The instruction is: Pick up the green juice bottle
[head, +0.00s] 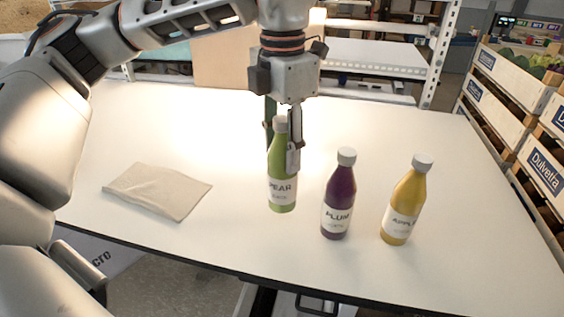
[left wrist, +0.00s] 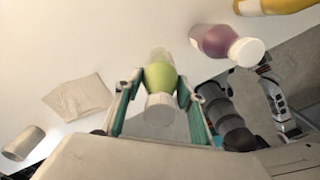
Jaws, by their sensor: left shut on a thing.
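The green juice bottle (head: 282,180) has a white cap and a label reading PEAR. It stands upright at the middle of the white table in the head view. My left gripper (head: 282,140) comes down from above and is shut on its upper part. In the left wrist view the green bottle (left wrist: 159,76) sits between the two fingers of my left gripper (left wrist: 160,95), its white cap toward the camera. I cannot tell whether its base touches the table. My right gripper is not clearly in view.
A purple PLUM bottle (head: 338,196) stands close to the right, and a yellow bottle (head: 404,203) stands farther right. A folded beige cloth (head: 157,191) lies at the left of the table (head: 440,140). Produce crates (head: 497,103) stand beyond the right edge.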

